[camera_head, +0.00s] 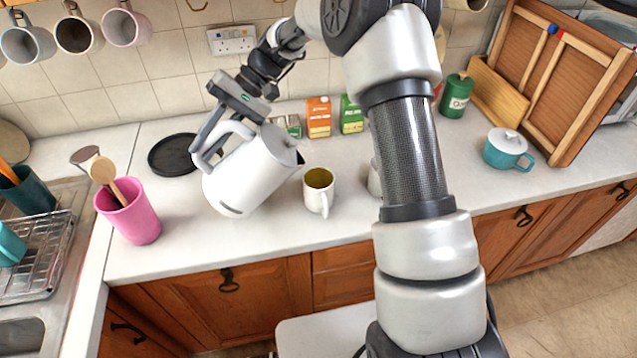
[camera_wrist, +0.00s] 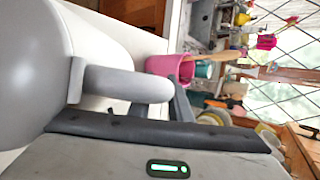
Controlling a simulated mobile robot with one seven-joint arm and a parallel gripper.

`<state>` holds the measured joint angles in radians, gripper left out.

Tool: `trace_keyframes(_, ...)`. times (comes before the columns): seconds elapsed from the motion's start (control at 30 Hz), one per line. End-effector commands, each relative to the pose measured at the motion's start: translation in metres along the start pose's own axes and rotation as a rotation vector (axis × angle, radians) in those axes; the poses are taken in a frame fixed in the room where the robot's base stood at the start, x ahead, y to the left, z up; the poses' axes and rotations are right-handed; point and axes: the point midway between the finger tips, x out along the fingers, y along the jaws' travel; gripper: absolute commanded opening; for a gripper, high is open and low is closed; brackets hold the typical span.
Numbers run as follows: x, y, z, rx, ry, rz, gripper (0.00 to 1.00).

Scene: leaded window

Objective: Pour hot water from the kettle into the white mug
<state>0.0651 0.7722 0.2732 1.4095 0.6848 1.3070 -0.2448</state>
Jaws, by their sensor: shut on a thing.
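The white kettle (camera_head: 248,172) is held by its handle in my gripper (camera_head: 208,150), tilted toward the right over the counter. Its spout end points at the white mug (camera_head: 319,190), which stands upright just to the right. The mug's inside looks dark yellow-green. No stream of water is visible between them. In the wrist view, the kettle body (camera_wrist: 85,60) fills the left side, with its handle at my gripper (camera_wrist: 150,110). Whether the kettle's base touches the counter is hard to tell.
A black round base (camera_head: 172,155) lies behind the kettle. A pink utensil pot (camera_head: 133,212) stands at left. Orange (camera_head: 319,117) and green boxes (camera_head: 351,114) stand behind the mug. Mugs hang above left. My arm hides counter right of the mug.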

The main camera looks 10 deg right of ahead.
Motion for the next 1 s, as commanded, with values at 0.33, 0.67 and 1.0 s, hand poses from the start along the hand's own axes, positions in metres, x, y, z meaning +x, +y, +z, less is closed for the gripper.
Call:
trace_keyframes(0.33, -0.013, 0.004, 0.005, -0.055, 0.009, -0.133, 0.00)
trace_keyframes(0.67, -0.033, -0.001, 0.013, -0.096, 0.015, -0.228, 0.00)
trace_keyframes(1.0, -0.043, -0.004, 0.017, -0.117, 0.016, -0.276, 0.00)
